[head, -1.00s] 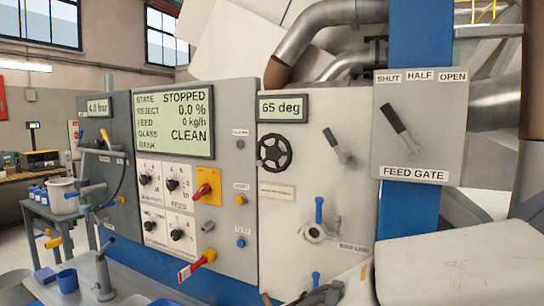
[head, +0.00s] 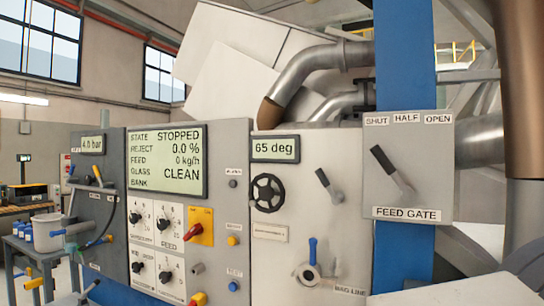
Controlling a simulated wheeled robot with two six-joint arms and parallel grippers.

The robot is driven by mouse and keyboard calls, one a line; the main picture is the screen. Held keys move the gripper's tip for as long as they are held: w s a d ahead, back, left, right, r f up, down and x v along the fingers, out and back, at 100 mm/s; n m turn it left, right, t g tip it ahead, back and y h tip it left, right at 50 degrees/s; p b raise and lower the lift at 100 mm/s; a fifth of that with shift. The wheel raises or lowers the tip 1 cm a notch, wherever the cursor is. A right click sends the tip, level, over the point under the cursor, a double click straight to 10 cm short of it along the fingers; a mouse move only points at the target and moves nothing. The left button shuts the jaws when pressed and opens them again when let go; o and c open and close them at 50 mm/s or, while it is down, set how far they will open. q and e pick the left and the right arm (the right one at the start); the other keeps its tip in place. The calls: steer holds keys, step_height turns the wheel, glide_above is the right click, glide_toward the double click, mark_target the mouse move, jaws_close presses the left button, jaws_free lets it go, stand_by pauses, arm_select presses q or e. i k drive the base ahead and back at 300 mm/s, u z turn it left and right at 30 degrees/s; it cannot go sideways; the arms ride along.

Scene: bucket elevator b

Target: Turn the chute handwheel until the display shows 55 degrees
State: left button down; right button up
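The chute handwheel (head: 267,193) is a black spoked wheel on the pale panel, left of centre in the head view. Above it, the small display (head: 275,149) reads 65 deg. Nothing covers the wheel or the display. Neither of my grippers shows in the head view now, so I cannot see where they are relative to the wheel.
Right of the wheel is a grey lever (head: 329,186); below it is a blue-handled valve (head: 312,262). The feed gate lever (head: 390,172) is farther right. A STOPPED screen (head: 166,162) and knobs are left. The space before the wheel looks clear.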

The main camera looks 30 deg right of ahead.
mark_target(266, 193)
steer(key=z, duration=2.6)
steer(key=k, duration=1.05)
steer(key=u, duration=1.25)
steer(key=i, duration=0.5)
steer(key=u, duration=0.1)
